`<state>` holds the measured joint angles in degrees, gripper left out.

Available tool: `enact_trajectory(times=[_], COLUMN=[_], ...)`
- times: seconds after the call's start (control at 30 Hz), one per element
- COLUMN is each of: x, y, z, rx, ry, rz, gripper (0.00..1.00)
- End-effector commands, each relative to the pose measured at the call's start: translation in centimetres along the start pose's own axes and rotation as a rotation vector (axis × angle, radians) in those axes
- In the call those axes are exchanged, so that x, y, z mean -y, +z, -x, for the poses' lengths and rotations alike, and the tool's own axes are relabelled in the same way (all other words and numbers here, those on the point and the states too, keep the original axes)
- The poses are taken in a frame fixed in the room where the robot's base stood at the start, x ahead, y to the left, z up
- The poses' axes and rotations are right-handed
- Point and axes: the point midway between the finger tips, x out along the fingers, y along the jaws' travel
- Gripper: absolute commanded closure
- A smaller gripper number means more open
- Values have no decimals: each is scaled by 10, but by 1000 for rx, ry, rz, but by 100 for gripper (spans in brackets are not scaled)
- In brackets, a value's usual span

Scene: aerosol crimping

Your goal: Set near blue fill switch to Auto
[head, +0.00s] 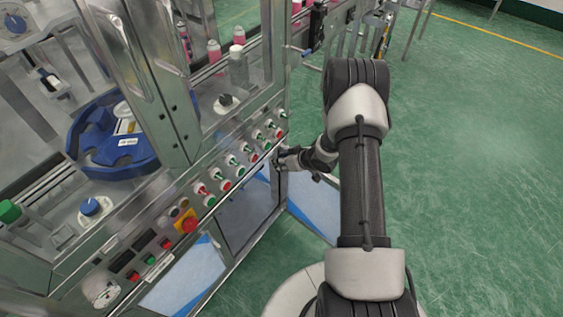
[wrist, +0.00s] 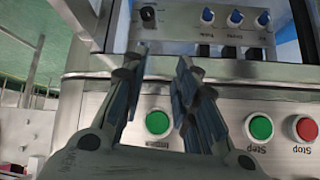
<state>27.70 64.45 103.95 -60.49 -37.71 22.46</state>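Three small blue-capped switches, a left one (wrist: 207,16), a middle one (wrist: 235,18) and a right one (wrist: 264,19), stand in a row on a grey panel at the top of the wrist view. Their labels appear upside down and are too small to read, so I cannot tell which is the near fill switch or its setting. I cannot make the switches out in the head view. My gripper (wrist: 163,58) is open and empty, its fingers apart below and left of the switches in that view. In the head view my gripper (head: 281,158) is beside the machine's button panel.
A black knob (wrist: 148,14) sits left of the blue switches. Green buttons (wrist: 157,122) and a red button (wrist: 303,128) lie on the lower panel close to my fingers. A red emergency stop (head: 187,221) is on the machine front. Green floor (head: 470,170) is open at right.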

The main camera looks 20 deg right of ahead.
Motion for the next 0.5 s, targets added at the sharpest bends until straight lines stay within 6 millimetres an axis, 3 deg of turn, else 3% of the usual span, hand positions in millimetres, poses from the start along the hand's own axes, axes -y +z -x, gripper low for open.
enact_trajectory(times=[0.2,0.3,0.37,0.5], x=[0,7,21,74], y=[0,3,9,31], z=[0,-5,-14,-44], rx=[-1,-7,-22,-105], ry=[-1,-14,-39,-116], rz=[0,4,16,67], gripper=[84,84,84,84])
